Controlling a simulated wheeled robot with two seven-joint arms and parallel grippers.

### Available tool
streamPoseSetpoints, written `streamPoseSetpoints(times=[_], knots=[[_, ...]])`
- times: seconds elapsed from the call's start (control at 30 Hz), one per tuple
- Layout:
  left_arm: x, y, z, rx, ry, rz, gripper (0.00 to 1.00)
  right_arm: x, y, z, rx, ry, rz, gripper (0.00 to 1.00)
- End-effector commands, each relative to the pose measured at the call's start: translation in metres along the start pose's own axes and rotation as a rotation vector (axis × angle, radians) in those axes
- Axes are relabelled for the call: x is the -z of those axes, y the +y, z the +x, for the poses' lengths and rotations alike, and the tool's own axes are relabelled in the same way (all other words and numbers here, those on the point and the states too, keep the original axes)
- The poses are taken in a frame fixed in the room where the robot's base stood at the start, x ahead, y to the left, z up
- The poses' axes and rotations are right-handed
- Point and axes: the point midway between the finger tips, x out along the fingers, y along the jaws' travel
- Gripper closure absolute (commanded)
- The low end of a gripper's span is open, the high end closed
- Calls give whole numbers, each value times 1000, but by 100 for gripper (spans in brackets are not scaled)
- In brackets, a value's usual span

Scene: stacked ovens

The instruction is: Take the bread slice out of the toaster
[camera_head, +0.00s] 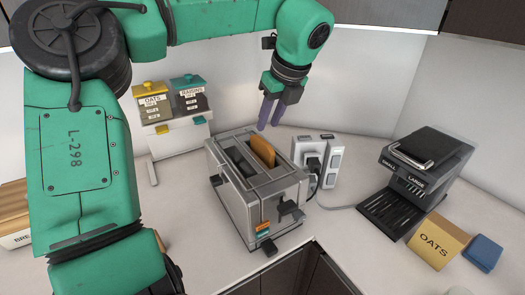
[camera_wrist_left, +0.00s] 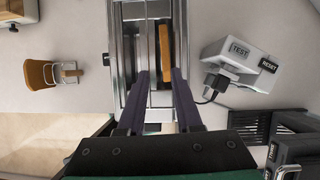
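The silver toaster (camera_head: 233,200) stands on the counter with two slots. A brown bread slice (camera_head: 263,149) sticks up out of its right-hand slot; the other slot looks empty. The slice shows edge-on in the left wrist view (camera_wrist_left: 166,46). My left gripper (camera_head: 270,123) is above and behind the toaster, fingers pointing down, apart from the slice. In the left wrist view its two purple fingers (camera_wrist_left: 160,73) are spread with nothing held between them. The lower part of the slice is hidden in the slot. My right gripper is not in view.
A power outlet block (camera_head: 320,155) with a plug and cord stands right of the toaster. Oats and raisins dispensers (camera_head: 173,130) stand behind left. A black-topped machine (camera_head: 425,160), an oats box (camera_head: 438,240) and a blue box (camera_head: 483,252) are at right.

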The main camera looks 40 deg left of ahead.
Motion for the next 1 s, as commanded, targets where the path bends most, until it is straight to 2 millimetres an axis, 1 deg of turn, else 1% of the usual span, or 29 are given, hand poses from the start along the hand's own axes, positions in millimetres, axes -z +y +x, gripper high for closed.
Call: streamPoseSetpoints(times=[0.03, 0.1, 0.17, 0.27, 0.37, 0.4, 0.5, 0.7, 0.8, 1.0], knots=[[-1, 1, 9, -2, 6, 2, 66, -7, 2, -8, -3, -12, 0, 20], [-1, 0, 22, -3, 4, 0, 66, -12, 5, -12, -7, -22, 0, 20], [-1, 0, 30, -3, 4, 0, 66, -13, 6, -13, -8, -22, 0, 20], [-2, 0, 42, -4, 5, 0, 66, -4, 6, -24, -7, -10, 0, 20], [-2, -2, 59, -6, 6, 1, 66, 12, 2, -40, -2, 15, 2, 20], [-2, -2, 69, -4, 5, 0, 66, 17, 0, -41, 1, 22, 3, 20], [-1, -3, 82, -2, 2, -1, 66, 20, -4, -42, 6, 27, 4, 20], [-1, -3, 86, 0, 0, -2, 66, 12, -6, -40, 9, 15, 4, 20], [-1, -3, 86, 0, 0, -2, 100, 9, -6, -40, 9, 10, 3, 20], [-1, -3, 86, 0, 0, -2, 100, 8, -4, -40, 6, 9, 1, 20]])
